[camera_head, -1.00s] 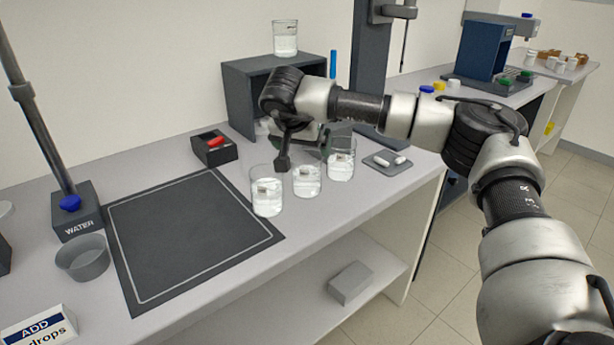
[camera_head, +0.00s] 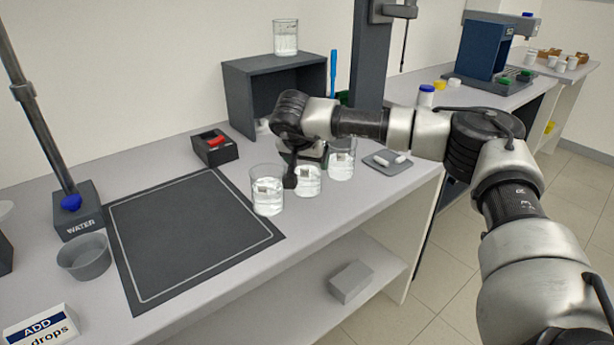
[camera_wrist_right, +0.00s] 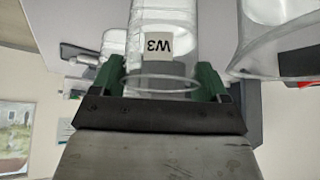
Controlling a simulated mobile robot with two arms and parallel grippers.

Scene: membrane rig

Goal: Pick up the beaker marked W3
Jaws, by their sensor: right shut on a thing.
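Three clear beakers of water stand in a row near the bench's front edge. The beaker marked W3 (camera_wrist_right: 158,46) shows its label upside down in the right wrist view, between the green finger pads. It appears to be the middle beaker (camera_head: 309,182) in the head view. My right gripper (camera_wrist_right: 160,79) is shut around its upper part. In the head view my right gripper (camera_head: 303,177) comes down from above, with a dark finger between the left and middle beakers. The labels in the head view are too small to read. My left gripper is not in view.
The left beaker (camera_head: 267,198) and right beaker (camera_head: 342,165) stand close on either side. A dark mat (camera_head: 190,240) lies clear to the left. A grey shelf box (camera_head: 262,75) with a beaker (camera_head: 285,38) on top stands behind. A small tray (camera_head: 378,165) is to the right.

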